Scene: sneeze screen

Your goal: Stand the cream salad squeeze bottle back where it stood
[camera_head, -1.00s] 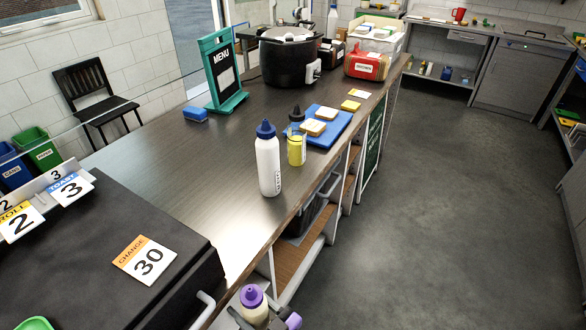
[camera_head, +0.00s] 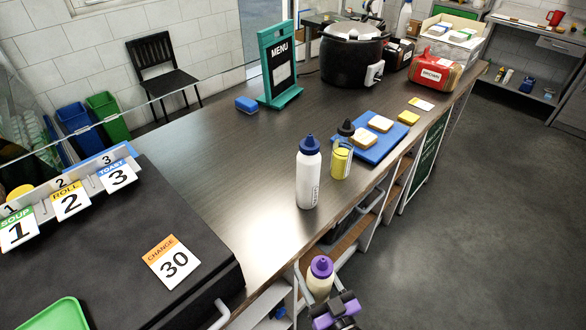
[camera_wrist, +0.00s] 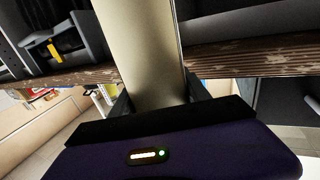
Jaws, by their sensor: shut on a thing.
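The cream squeeze bottle with a purple cap (camera_head: 319,281) is upright, low in front of the counter's near edge. My gripper (camera_head: 325,298) is shut on it; part of the gripper shows just below and right of the bottle. In the wrist view the bottle's cream body (camera_wrist: 145,45) rises between the fingers, which are partly hidden by the purple gripper housing. On the counter (camera_head: 235,155) stand a white squeeze bottle with a blue cap (camera_head: 308,180) and a yellow bottle with a black cap (camera_head: 341,158).
A blue board (camera_head: 372,150) with bread slices lies beyond the bottles. A black pot (camera_head: 352,60), a menu stand (camera_head: 280,70) and a blue sponge (camera_head: 246,104) are farther back. The counter left of the white bottle is clear.

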